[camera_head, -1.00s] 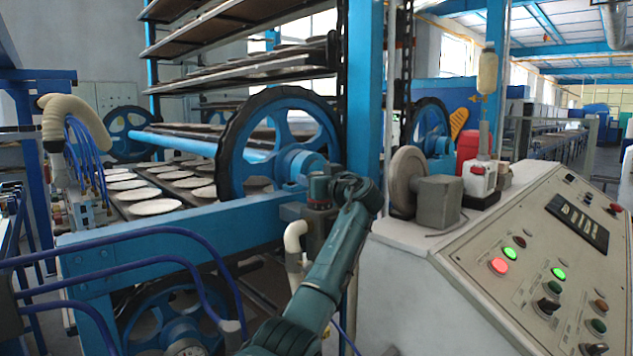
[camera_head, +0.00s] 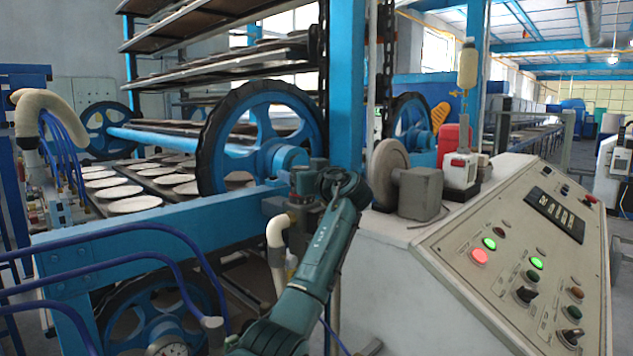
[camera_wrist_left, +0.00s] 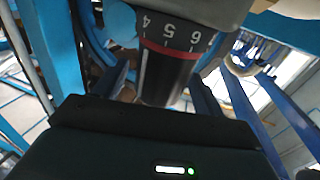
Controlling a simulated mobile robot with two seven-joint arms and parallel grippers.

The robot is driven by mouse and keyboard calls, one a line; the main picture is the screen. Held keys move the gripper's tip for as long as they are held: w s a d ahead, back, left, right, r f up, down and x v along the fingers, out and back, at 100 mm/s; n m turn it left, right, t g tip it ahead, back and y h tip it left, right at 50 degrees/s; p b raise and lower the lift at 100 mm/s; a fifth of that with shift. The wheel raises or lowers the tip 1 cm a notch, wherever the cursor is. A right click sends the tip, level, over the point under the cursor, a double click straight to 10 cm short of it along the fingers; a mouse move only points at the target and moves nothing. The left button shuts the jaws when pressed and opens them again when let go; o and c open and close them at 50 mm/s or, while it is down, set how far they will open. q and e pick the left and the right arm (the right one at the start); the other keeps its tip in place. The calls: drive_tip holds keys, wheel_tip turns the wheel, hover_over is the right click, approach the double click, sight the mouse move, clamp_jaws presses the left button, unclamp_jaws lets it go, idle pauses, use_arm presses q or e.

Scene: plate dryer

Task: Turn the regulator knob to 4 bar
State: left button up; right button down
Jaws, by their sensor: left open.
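The regulator knob (camera_wrist_left: 168,84) is a dark cylinder with a red band in the left wrist view. Above the band is a scale (camera_wrist_left: 178,30) with the numbers 4, 5 and 6. A pale line on the knob lies below the 4, towards its left side. My left gripper (camera_wrist_left: 163,88) is open, with one finger on each side of the knob; I cannot tell whether they touch it. In the head view my left arm reaches up to the dark regulator (camera_head: 300,182), and the fingers cannot be made out. My right gripper is not in view.
A grey control panel (camera_head: 470,262) with lit buttons stands at the right. A blue frame beam (camera_head: 150,228) and a spoked wheel (camera_head: 262,140) stand left of the regulator. Blue hoses (camera_head: 110,262) cross the lower left.

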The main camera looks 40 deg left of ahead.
use_arm(q)
drive_tip(key=b+v, duration=0.1)
drive_tip(key=v, duration=1)
drive_tip(key=shift+d, duration=0.15)
